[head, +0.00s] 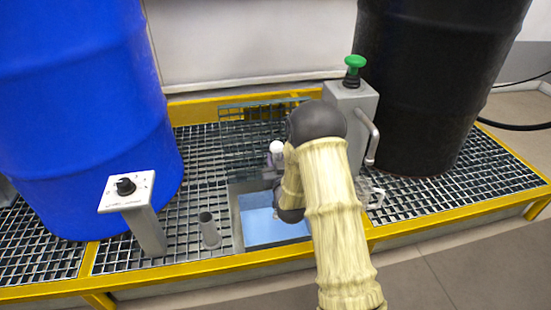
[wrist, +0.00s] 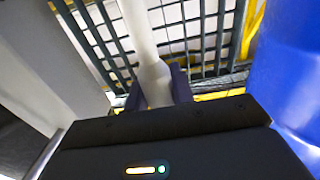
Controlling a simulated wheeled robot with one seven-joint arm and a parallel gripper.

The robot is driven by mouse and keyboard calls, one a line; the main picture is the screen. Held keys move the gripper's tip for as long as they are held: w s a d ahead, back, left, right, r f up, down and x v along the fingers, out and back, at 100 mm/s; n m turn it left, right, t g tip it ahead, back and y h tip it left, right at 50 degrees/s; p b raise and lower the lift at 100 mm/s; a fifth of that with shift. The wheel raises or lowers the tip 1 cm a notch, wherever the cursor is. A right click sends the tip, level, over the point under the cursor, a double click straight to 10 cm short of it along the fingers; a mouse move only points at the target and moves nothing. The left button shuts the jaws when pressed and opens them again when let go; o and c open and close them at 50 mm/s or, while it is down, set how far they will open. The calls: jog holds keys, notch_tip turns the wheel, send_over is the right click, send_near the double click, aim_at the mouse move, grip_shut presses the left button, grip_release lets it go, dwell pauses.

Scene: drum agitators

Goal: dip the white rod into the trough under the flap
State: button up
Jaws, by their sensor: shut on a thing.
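The white rod (wrist: 155,80) is between the dark purple fingers of my gripper (wrist: 158,92) in the wrist view, with its shaft running to the top edge. In the head view its round white end (head: 277,147) shows just above my gripper (head: 275,160). My arm hides most of the rod there, so I cannot tell where its lower end is. The trough (head: 236,222) is open in the grating and holds blue liquid (head: 265,221). The mesh flap (head: 250,150) is raised behind the trough.
A blue drum (head: 75,110) stands left and a black drum (head: 430,80) right. A knob box on a post (head: 127,190) and a short grey tube (head: 208,230) stand left of the trough. A grey box with a green button (head: 354,64) stands close behind my arm.

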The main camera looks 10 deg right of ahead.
notch_tip(320, 180, down, 11)
jog(key=b, duration=0.7)
jog(key=shift+f+b, duration=0.15)
jog(key=shift+b, duration=0.2)
jog(key=shift+f, duration=0.35)
dwell(0.8)
notch_tip(320, 180, up, 25)
jog(key=p, duration=1.7)
jog(key=shift+r, duration=0.2)
jog(key=shift+f, duration=0.1)
